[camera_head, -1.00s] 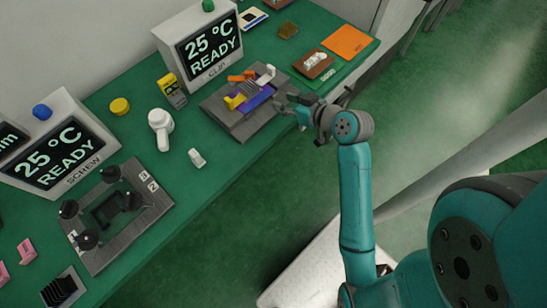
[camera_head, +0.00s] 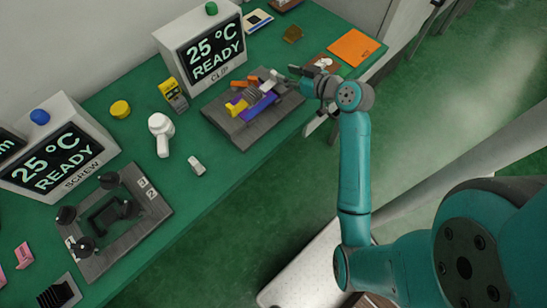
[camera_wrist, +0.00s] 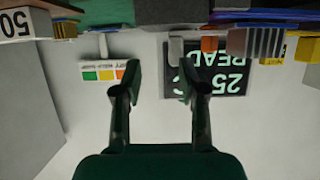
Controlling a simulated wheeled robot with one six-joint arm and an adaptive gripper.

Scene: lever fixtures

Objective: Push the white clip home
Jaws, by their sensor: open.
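The white clip (camera_head: 273,76) stands up at the right end of the grey fixture plate (camera_head: 236,139). An orange clip (camera_head: 243,81), a yellow clip (camera_head: 237,108) and a blue-purple bar (camera_head: 262,106) are on the same plate. In the wrist view, which is upside down, a pale upright piece (camera_wrist: 176,48) that looks like the white clip is at the top, beside the orange one (camera_wrist: 209,44). My gripper (camera_head: 296,73) is just right of the white clip, apart from it. Its fingers (camera_wrist: 158,78) are spread with nothing between them.
The CLIP display (camera_head: 205,55) reads 25 °C READY and stands behind the fixture. A yellow box (camera_head: 173,94) and a white handled tool (camera_head: 161,133) are left. A brown board (camera_head: 313,65) and an orange sheet (camera_head: 353,47) lie beyond my gripper. The bench's front edge is close.

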